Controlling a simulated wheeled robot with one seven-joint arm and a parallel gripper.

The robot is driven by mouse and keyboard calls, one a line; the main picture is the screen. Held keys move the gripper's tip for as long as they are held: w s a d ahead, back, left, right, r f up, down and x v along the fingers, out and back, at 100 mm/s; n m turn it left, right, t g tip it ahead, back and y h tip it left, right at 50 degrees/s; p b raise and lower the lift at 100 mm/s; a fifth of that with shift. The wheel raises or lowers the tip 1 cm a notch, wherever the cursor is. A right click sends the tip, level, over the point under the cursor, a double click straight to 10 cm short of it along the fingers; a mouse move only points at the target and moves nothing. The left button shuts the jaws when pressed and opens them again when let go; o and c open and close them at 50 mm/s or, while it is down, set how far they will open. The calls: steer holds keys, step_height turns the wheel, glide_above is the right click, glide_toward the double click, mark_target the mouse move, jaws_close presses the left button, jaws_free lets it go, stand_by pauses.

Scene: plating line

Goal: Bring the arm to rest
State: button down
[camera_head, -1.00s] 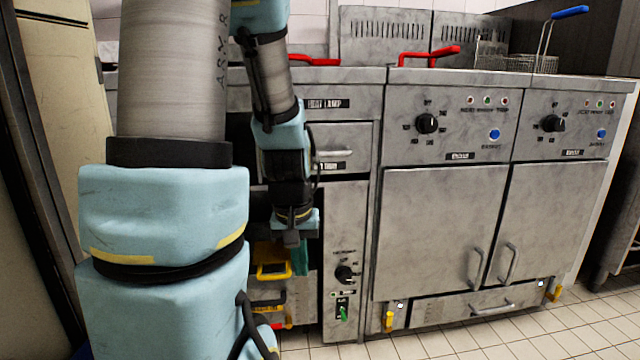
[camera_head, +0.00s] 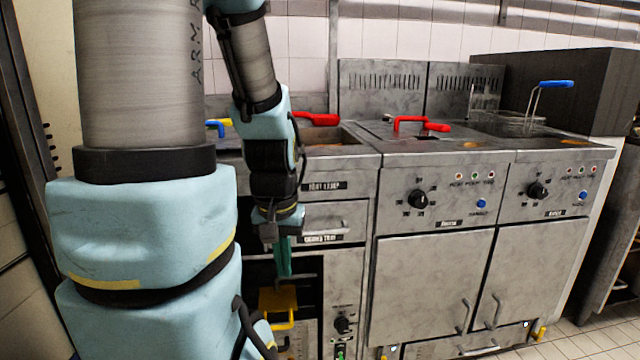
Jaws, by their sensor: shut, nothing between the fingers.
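My arm fills the left of the head view, pale blue and grey, and its lower end hangs straight down. My gripper (camera_head: 284,262) points down at the end of it, in front of the left fryer unit, below the drawer's handle level. Its teal fingers are together with nothing visible between them. A yellow handle or bracket (camera_head: 277,300) is just below the fingertips, in front of a dark opening; I cannot tell the exact gap between them.
The steel fryers (camera_head: 432,285) stand close on the right with door handles sticking out. Red handles (camera_head: 410,124) and a wire basket (camera_head: 505,122) with a blue handle (camera_head: 556,84) are on top. A drawer (camera_head: 335,222) is beside my gripper. Tiled floor shows at lower right.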

step_height(320, 180, up, 18)
steer(key=p, duration=1.5)
steer(key=shift+f, duration=0.2)
